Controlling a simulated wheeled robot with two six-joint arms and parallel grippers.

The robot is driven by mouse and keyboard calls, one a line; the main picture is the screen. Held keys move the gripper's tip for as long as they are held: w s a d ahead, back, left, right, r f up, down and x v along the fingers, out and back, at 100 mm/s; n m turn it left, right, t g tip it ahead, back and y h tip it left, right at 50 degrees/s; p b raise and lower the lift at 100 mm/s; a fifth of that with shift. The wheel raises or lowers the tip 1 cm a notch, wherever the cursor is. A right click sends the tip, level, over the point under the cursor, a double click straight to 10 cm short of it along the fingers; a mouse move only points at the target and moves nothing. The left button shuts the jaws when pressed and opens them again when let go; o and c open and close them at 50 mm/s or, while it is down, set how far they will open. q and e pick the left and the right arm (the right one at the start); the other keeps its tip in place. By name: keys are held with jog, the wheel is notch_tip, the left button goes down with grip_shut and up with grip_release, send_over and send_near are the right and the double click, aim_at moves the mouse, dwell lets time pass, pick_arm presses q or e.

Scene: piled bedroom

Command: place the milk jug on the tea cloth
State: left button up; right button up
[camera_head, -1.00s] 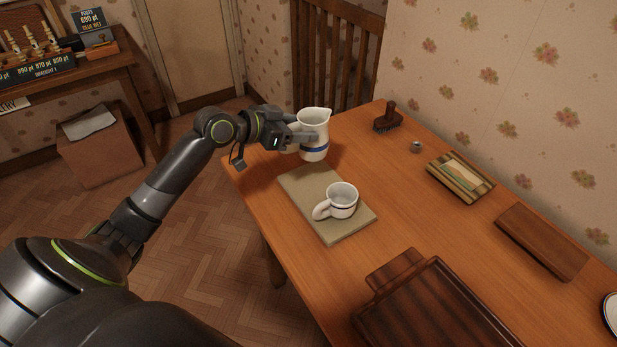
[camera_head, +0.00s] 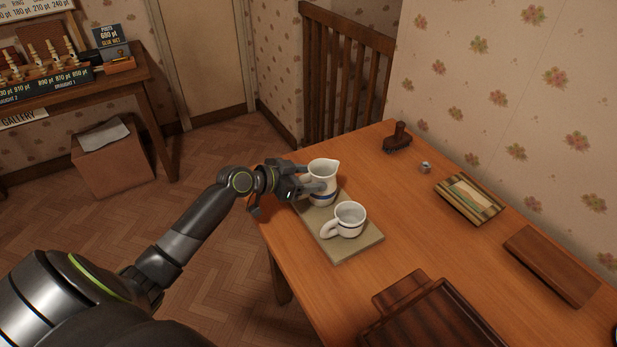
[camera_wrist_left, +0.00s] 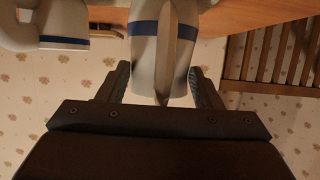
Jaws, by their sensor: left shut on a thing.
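The milk jug (camera_head: 324,172) is white with a blue band and stands upright at the far end of the tea cloth. My left gripper (camera_head: 311,187) is shut on it from the left; the jug also shows between the fingers in the left wrist view (camera_wrist_left: 145,50). The tea cloth (camera_head: 352,251) is a flat beige-green rectangle near the table's left edge. The jug's base is over or on the cloth's far part; I cannot tell whether it touches. My right gripper is not in view.
A white mug (camera_head: 350,220) sits on the cloth, close in front of the jug. A brush (camera_head: 398,140), a small metal piece (camera_head: 425,167), a striped frame (camera_head: 470,198), a brown board (camera_head: 551,265) and a dark tray (camera_head: 440,320) lie on the table (camera_head: 420,240).

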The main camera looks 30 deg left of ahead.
pick_arm(q)
jog(key=shift+f, duration=0.2)
jog(key=o, duration=1.5)
jog(key=shift+r, duration=0.1)
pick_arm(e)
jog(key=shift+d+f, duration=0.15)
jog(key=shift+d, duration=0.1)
pick_arm(q)
jog(key=shift+r, duration=0.1)
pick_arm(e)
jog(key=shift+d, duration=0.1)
pick_arm(q)
jog(key=shift+r, duration=0.15)
jog(key=b+v, duration=0.1)
jog(key=v, duration=1.1)
jog(key=shift+d, duration=0.1)
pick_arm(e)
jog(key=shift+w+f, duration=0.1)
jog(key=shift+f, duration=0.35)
